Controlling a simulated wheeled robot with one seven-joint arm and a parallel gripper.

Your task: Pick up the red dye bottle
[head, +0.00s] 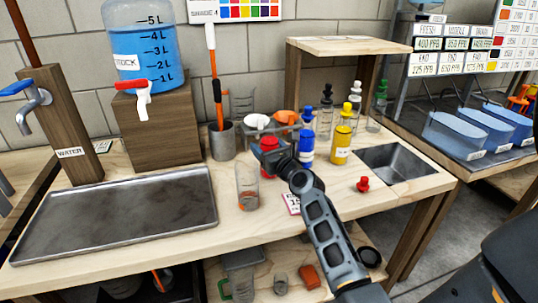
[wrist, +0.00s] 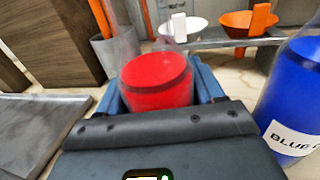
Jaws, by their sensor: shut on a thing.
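The red dye bottle (wrist: 157,82) is between the two blue fingers of my gripper (wrist: 155,88) in the wrist view. Its red body shows with a clear upper part above it. In the head view the red of the bottle (head: 268,143) shows just above my gripper (head: 266,152), near the middle of the counter. My gripper is shut on it. A small red stopper (head: 363,184) stands on the counter to the right, apart from the bottle.
The blue bottle (head: 306,147) stands close to my gripper's right, with the yellow bottle (head: 341,146) beyond. A clear beaker (head: 247,188) stands front left. White and orange funnels (head: 286,117) are behind. A metal tray (head: 118,216) lies left; a sink (head: 395,162) is right.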

